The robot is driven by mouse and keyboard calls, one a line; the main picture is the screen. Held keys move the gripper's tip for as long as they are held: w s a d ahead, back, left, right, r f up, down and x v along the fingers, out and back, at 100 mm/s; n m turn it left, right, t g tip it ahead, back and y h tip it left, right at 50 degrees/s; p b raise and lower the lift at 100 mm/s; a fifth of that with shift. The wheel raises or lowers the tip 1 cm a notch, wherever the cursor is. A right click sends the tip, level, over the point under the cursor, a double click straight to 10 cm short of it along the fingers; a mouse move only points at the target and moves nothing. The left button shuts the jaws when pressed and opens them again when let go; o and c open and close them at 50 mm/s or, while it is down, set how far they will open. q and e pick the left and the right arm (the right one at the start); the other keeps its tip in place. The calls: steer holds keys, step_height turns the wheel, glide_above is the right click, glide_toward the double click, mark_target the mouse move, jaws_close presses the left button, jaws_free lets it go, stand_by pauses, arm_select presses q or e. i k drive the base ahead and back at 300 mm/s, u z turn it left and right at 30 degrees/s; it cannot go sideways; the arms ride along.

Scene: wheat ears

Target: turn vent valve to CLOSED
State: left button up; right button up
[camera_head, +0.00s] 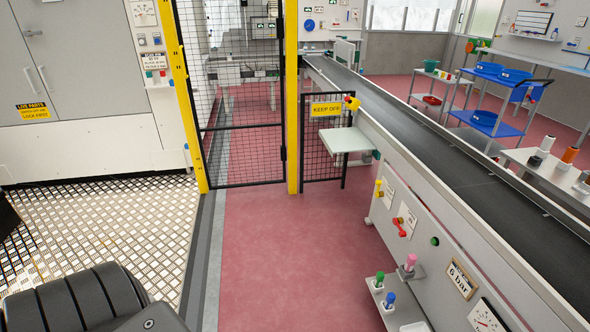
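Two small valves are on the grey side panel (455,262) below the conveyor. One has a red handle (400,227) over a white plate with markings. The other, farther up and left, has a yellow handle (379,188) beside another white plate. The lettering is too small to read, so I cannot tell which is the vent valve or where CLOSED is marked. Neither of my grippers is in view. A dark ribbed part of my own body fills the bottom left corner, far from both valves.
A shelf with pink, green and blue knobbed items (389,299) juts out below the panel. A "6 bar" plate (461,279) and a dial (486,318) are nearby. A "KEEP OFF" gate (325,140) stands behind a small grey table (345,140). The red floor (290,250) is clear.

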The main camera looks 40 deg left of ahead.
mark_target(378, 183)
steer(key=u, duration=0.35)
steer(key=i, duration=0.45)
steer(key=u, duration=0.3)
steer(key=k, duration=0.45)
steer(key=u, duration=0.55)
steer(key=i, duration=0.25)
steer(key=u, duration=0.75)
steer(key=i, duration=2.25)
steer(key=u, duration=0.2)
steer(key=i, duration=1.6)
steer(key=z, duration=1.55)
steer(key=i, duration=0.95)
steer(key=z, duration=1.05)
steer(key=i, duration=0.2)
steer(key=z, duration=0.25)
